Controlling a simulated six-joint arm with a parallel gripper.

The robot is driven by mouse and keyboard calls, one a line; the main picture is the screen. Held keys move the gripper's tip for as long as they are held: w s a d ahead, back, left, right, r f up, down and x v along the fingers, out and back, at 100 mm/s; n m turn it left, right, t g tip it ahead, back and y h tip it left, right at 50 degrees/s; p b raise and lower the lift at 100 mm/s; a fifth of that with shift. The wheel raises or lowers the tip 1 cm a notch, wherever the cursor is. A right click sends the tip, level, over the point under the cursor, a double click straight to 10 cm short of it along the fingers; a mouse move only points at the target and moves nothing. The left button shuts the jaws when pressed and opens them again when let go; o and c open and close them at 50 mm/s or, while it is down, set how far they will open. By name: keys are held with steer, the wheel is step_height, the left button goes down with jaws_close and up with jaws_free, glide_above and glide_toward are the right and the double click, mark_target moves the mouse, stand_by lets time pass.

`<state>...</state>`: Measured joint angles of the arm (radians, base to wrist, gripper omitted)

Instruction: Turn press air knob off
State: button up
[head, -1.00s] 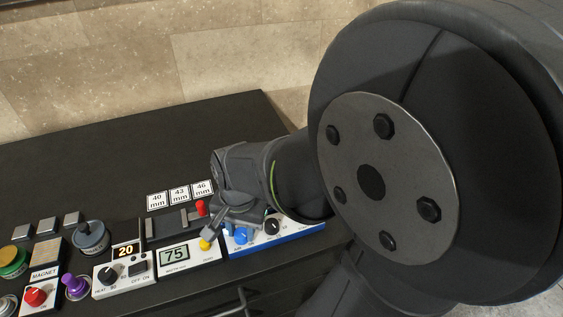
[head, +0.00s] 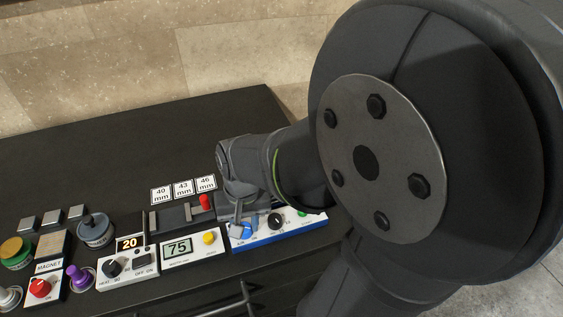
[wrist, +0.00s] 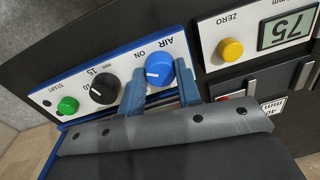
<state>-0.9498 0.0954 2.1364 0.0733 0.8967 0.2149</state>
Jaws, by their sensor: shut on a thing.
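The blue air knob (wrist: 160,70) sits on the white panel with blue edges, beside the words AIR and ON. A white line on the knob points roughly left in the wrist view. My gripper (wrist: 161,90) has one finger on each side of the knob and is shut on it. In the head view my gripper (head: 240,229) is over the front of the panel, and the knob (head: 247,231) is partly hidden by a finger.
On the same panel are a black knob (wrist: 104,88) and a green START button (wrist: 68,105). Next to it is a box with a display reading 75 (head: 177,248) and a yellow ZERO button (wrist: 231,49). A red-tipped lever (head: 204,201) stands close behind. More controls fill the left.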

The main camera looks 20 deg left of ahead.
mark_target(246, 223)
steer(key=n, duration=0.6)
steer(key=shift+a+n, duration=0.1)
steer(key=shift+n, duration=0.2)
steer(key=n, duration=0.5)
steer(key=shift+n+h, duration=0.3)
steer(key=o, duration=1)
steer(key=r, duration=1.1)
steer(key=w+r, duration=0.1)
steer(key=r, duration=0.5)
steer(key=shift+a+r, duration=0.1)
steer(key=shift+r, duration=0.15)
steer(key=shift+f, duration=0.1)
